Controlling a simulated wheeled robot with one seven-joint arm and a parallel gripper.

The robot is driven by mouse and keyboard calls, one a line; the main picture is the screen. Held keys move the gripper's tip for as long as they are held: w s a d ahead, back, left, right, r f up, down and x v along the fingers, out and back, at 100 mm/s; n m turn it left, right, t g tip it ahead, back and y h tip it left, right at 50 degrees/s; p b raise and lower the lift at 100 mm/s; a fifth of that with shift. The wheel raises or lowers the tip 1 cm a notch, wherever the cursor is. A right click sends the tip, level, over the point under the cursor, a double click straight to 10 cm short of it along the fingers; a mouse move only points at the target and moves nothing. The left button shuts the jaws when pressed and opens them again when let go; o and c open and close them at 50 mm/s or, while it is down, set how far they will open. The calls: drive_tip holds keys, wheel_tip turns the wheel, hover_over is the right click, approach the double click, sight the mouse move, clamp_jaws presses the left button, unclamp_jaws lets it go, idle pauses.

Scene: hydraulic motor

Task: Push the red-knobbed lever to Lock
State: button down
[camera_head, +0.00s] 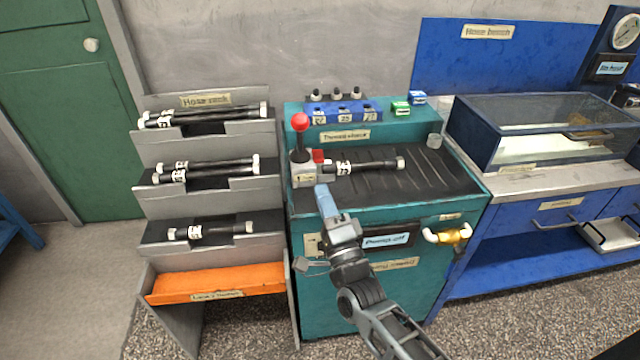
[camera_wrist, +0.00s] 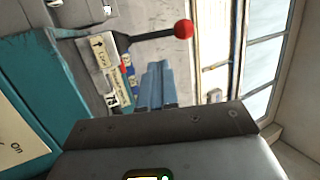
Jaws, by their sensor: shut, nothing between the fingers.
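The red-knobbed lever (camera_head: 300,123) stands about upright on a grey block (camera_head: 306,175) at the left of the teal bench top. In the wrist view the lever's red knob (camera_wrist: 183,29) is at the upper middle, on a dark rod. A label with an arrow and the word "Lock" (camera_wrist: 101,57) shows beside the rod's base. My gripper (camera_head: 321,190) is shut and empty, just in front of and below the block. Its blue fingers (camera_wrist: 157,86) show closed in the wrist view, apart from the knob. I cannot tell whether they touch the block.
A hose (camera_head: 365,165) lies right of the block on the dark ribbed top. A blue rack (camera_head: 343,112) stands behind. A hose rack (camera_head: 205,190) is close at left, and a glass-topped bench (camera_head: 540,130) is at right. A yellow-and-white handle (camera_head: 447,237) sticks out at the bench front.

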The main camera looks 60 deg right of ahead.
sight(302, 137)
drive_tip(key=p+x, duration=0.2)
drive_tip(key=x, duration=0.8)
drive_tip(key=shift+w+d+r+p, duration=0.2)
drive_tip(key=shift+r+p, duration=0.15)
drive_tip(key=shift+p, duration=0.05)
drive_tip(key=shift+w+d+r, duration=0.15)
drive_tip(key=shift+w+d, duration=0.2)
drive_tip(key=shift+w, duration=0.2)
